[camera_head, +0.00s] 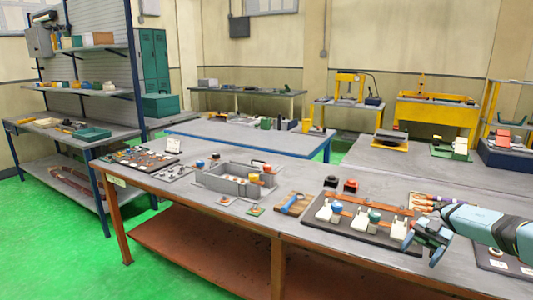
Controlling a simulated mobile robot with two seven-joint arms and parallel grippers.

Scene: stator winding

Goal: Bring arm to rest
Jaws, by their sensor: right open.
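My right arm (490,228) comes in from the right edge, teal and dark grey, over the right end of the long workbench (240,222). My right gripper (423,249) is open, with its fingers spread near the front right corner of a dark board (350,239). Nothing shows between the fingers. I cannot tell how high it is above the bench. White fixtures with blue and green round parts stand on the board. My left gripper is not in view.
A grey open tray (232,184) holds small coloured parts at the bench's middle. Red and black parts (350,185) stand behind the board. Shelves (90,92) are at left; green floor (50,245) is clear.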

